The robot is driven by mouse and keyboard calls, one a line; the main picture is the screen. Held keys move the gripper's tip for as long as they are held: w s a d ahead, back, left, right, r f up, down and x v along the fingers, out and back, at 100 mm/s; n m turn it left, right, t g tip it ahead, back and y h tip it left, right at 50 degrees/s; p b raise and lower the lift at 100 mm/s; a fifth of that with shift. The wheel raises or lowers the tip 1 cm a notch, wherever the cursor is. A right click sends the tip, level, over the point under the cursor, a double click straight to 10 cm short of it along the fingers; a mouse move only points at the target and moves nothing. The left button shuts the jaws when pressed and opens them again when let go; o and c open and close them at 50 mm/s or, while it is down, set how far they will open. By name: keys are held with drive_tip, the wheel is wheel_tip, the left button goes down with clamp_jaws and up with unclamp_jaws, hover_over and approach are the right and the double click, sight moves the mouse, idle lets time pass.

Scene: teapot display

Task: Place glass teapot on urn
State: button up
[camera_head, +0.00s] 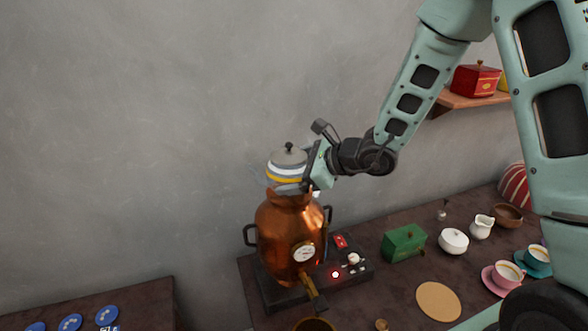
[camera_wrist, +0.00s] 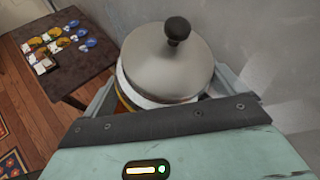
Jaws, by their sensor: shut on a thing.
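The teapot (camera_head: 287,166) has a grey lid with a black knob and white and yellow bands, and its glass lower part is hard to make out. It is directly over the mouth of the copper urn (camera_head: 290,232); I cannot tell whether it touches the urn. My gripper (camera_head: 310,172) is shut on the teapot from its right side. The urn stands upright with two side handles, a round gauge and a front tap.
A control panel with a lit red light (camera_head: 335,274) adjoins the urn. A green box (camera_head: 404,243), white sugar bowl (camera_head: 453,241), creamer (camera_head: 482,227) and cups stand to the right. A round cork mat (camera_head: 438,301) lies in front. A second table (camera_head: 150,296) is at left.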

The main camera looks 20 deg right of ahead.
drive_tip(key=shift+f, duration=0.15)
drive_tip(key=shift+f, duration=0.15)
drive_tip(key=o, duration=0.8)
